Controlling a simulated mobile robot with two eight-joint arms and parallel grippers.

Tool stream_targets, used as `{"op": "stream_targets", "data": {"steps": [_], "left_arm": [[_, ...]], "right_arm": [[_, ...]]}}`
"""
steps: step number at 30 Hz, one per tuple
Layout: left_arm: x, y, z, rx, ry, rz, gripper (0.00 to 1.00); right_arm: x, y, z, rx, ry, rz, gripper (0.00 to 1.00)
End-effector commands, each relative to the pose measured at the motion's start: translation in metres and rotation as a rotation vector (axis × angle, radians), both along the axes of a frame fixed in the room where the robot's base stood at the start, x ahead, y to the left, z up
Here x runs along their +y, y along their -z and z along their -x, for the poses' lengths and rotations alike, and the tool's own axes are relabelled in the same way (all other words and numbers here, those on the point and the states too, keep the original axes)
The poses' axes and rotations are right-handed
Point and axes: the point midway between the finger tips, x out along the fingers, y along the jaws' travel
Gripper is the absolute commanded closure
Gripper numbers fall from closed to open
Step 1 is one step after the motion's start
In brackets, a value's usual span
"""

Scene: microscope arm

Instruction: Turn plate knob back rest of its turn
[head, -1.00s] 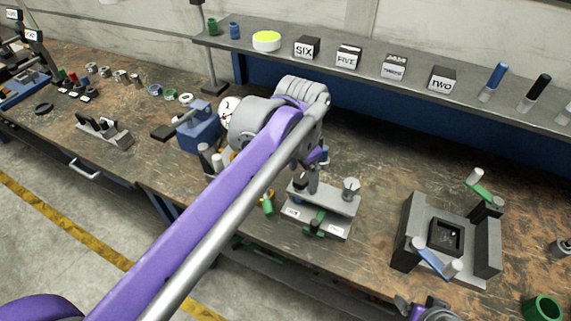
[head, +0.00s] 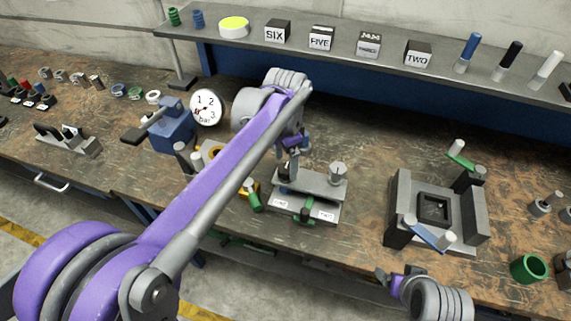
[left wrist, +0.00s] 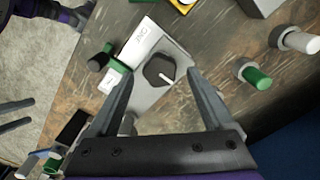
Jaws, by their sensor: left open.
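The plate fixture (head: 325,188) is a grey metal block on the bench with white labels and a green lever (head: 308,210) in front. In the left wrist view a dark six-sided plate knob (left wrist: 158,70) with a white pointer mark stands on the grey plate. My left gripper (head: 290,168) is over the left part of the fixture. In the left wrist view its two fingers are apart, one on each side of the knob, with gaps visible. Whether the tips are down at knob height is unclear. My right gripper (head: 395,278) shows partly at the bottom, away from the fixture.
A round grey knob (head: 338,172) stands on the fixture's right end. A grey fixture with a black square socket (head: 433,207) is to the right, and a green cup (head: 528,267) lies beyond. A blue vise (head: 172,130) and a dial gauge (head: 206,107) stand to the left.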

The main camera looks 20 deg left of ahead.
Motion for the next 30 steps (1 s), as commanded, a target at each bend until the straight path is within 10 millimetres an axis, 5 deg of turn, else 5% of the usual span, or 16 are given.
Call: {"op": "stream_targets", "data": {"steps": [14,27,30], "left_arm": [[0.0001,0.0148,-0.0001,0.0,-0.001,0.0,0.17],[0.0001,0.0146,-0.0001,-0.001,-0.001,-0.001,0.96],[0.0001,0.0146,-0.0001,-0.001,-0.001,-0.001,1.0]], "right_arm": [[0.0,0.0009,0.0003,0.001,0.0,0.0,0.15],[0.0,0.0009,0.0003,0.001,0.0,0.0,0.15],[0.0,0.0009,0.0003,0.001,0.0,0.0,0.15]]}}
